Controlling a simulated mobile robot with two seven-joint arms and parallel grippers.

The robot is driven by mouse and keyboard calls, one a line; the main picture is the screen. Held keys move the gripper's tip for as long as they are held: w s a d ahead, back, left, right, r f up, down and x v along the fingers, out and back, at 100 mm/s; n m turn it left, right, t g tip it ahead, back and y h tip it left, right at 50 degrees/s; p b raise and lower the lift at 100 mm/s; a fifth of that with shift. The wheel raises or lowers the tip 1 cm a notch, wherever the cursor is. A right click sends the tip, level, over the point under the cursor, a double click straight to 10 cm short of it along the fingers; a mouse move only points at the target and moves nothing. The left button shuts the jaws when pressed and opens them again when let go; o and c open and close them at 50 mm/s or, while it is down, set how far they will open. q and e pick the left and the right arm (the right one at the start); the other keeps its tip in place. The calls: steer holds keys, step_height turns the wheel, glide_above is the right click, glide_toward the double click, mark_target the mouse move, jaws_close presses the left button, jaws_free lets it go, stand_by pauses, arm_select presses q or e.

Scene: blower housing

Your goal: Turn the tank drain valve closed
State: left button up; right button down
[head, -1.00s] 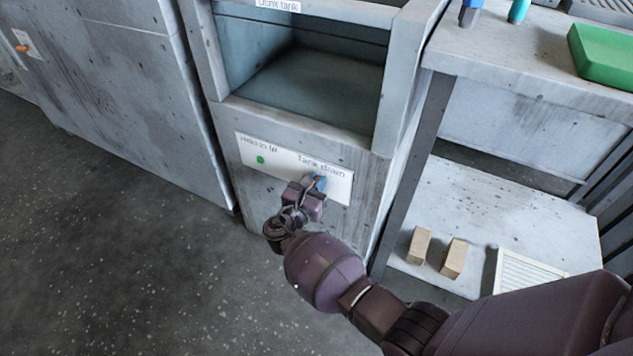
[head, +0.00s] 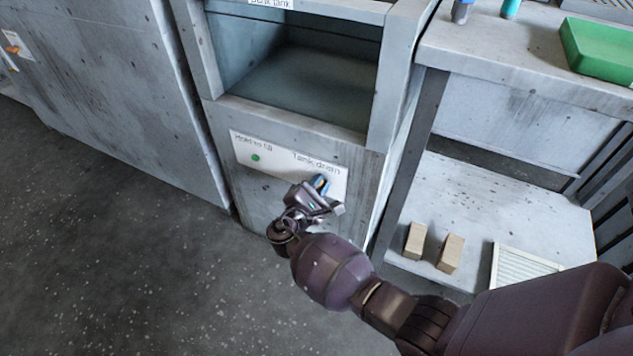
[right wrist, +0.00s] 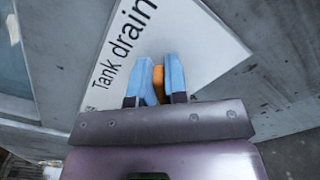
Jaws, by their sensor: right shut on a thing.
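The tank drain valve shows in the right wrist view as an orange handle (right wrist: 158,80) on a white panel labelled "Tank drain" (right wrist: 185,45). My right gripper (right wrist: 157,74) is shut on this handle, with one blue finger on each side of it. The gripper is rolled at a slant to the label's lettering. In the head view my right gripper (head: 321,183) is at the right part of the white panel (head: 275,163), under the "Tank drain" label, and mostly hides the valve. My left gripper is not in view.
A green button (head: 255,157) sits on the panel's left part. The open tank (head: 300,80) is above it. A bench with a green tray (head: 600,48) stands at right, with two wooden blocks (head: 449,253) on its lower shelf. Speckled floor (head: 120,260) is clear at left.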

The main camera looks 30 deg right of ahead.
steer(key=m, duration=0.3)
steer(key=f+m, duration=0.1)
steer(key=m, duration=0.1)
steer(key=shift+s+d, duration=0.2)
steer(key=shift+s, duration=0.05)
steer(key=shift+f+m, duration=0.2)
steer(key=shift+m, duration=0.8)
steer(key=shift+f+m, duration=0.2)
steer(key=shift+m, duration=0.8)
steer(key=c, duration=1.1)
jaws_free()
steer(key=shift+c, duration=0.2)
